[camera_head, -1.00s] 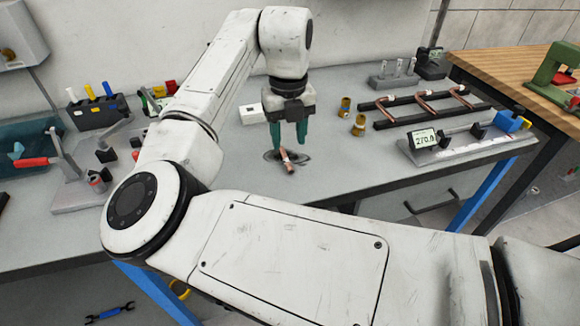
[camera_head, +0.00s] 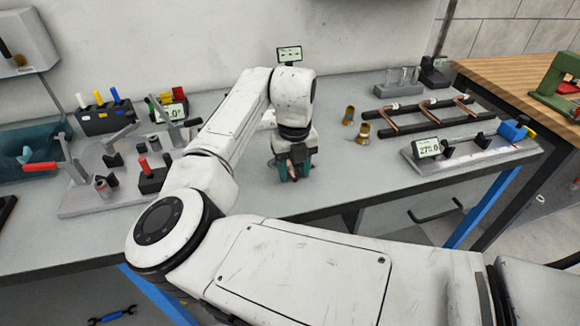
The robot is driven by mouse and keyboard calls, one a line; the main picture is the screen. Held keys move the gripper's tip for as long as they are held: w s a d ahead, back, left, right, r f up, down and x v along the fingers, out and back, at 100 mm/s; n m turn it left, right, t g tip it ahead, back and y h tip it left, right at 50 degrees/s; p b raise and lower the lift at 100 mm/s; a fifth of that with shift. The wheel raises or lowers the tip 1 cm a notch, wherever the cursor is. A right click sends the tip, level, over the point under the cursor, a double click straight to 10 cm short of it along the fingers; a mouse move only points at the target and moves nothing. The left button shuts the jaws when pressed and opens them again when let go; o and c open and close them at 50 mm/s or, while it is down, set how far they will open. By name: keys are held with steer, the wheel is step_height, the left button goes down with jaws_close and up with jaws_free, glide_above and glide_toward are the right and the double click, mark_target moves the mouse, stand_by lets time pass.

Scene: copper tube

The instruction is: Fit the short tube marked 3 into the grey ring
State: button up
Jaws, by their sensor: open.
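My gripper (camera_head: 293,176) points down low over the bench, with its green fingers open. A short copper-coloured tube (camera_head: 292,171) shows in part between the fingers; the gripper hides most of it. I cannot read a number on it. I cannot tell whether the fingers touch it.
A clamp fixture (camera_head: 90,205) with upright levers stands to the left. Two brass fittings (camera_head: 356,122), a dark rack with bent copper tubes (camera_head: 425,112) and a gauge with a display (camera_head: 428,148) lie to the right. The bench (camera_head: 350,185) right of my gripper is clear.

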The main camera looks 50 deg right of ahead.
jaws_close()
steer(key=shift+r, duration=0.1)
stand_by(0.4)
